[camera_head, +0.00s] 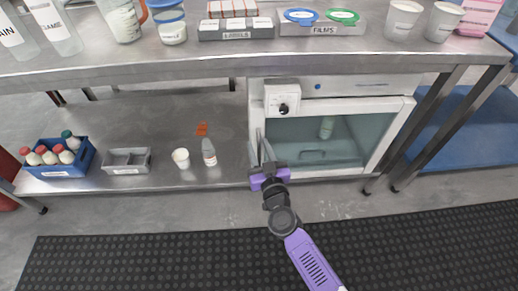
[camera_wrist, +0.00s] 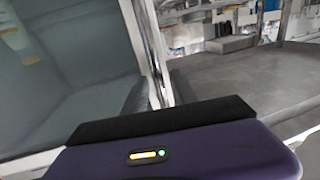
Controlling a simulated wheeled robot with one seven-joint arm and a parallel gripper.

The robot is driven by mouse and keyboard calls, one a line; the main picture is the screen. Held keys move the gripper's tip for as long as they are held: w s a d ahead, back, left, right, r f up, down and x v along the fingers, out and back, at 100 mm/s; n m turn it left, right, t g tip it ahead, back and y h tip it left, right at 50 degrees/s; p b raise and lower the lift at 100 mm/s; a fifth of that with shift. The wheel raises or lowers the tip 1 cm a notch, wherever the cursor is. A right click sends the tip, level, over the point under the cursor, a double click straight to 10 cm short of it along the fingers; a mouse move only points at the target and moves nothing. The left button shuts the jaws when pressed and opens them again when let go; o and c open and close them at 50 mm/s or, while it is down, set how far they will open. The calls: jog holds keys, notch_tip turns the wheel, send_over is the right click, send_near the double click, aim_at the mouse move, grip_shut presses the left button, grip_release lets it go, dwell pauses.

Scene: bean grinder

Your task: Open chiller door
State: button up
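The chiller (camera_head: 340,88) is a white box with a control dial (camera_head: 282,107), under the right part of the counter. Its glass door (camera_head: 345,140) has a pale frame and appears shut. A pale bottle (camera_head: 326,127) shows behind the glass. My purple gripper (camera_head: 262,147) is at the left edge of the door, its fingers pointing toward the chiller. The fingers are thin and pale against the door edge, so their gap and any contact are unclear. In the wrist view, glass fills the left, beside a shiny upright strip (camera_wrist: 152,55) that rises above the gripper body.
A lower shelf (camera_head: 140,110) left of the chiller holds a blue crate of bottles (camera_head: 60,158), a grey bin (camera_head: 126,160), a white cup (camera_head: 181,158) and a bottle (camera_head: 209,152). Table legs (camera_head: 430,120) stand right of the chiller. The dark mat (camera_head: 150,262) in front is clear.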

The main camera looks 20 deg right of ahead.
grip_shut()
dwell(1.4)
